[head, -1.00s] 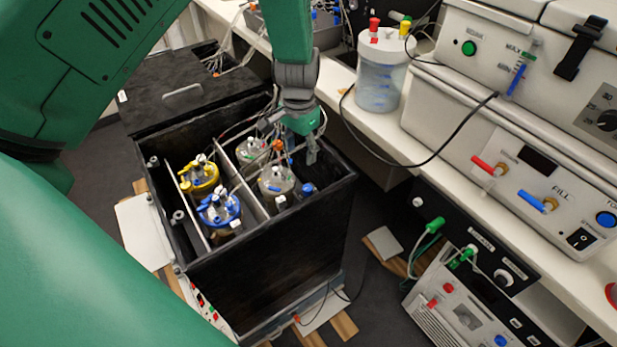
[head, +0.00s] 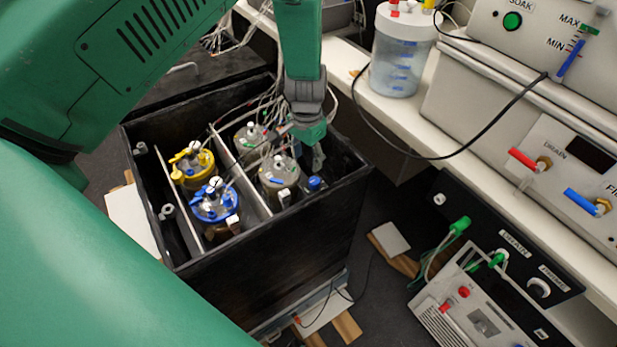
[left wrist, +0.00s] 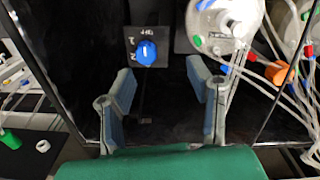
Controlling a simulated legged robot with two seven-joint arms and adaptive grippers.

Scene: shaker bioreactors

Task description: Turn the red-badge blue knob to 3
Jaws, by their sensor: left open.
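A blue knob (head: 314,184) sits in the right compartment of the black box (head: 270,250), beside a clear-lidded jar (head: 279,172). In the left wrist view the blue knob (left wrist: 147,52) is on a small dark plate with white lettering, partly legible as OFF. A short pale mark shows on the knob. I cannot make out a red badge on it. My left gripper (head: 316,157) hangs just above and behind the knob. In the left wrist view its fingers (left wrist: 161,85) are spread and empty, with the knob beyond them, left of centre, not between them. My right gripper is not visible.
A yellow-lidded jar (head: 193,163) and a blue-lidded jar (head: 215,202) stand in the left compartment. Tubes and cables run around my left gripper. A white bench (head: 395,125) with a clear container (head: 400,50) and control panels lies to the right.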

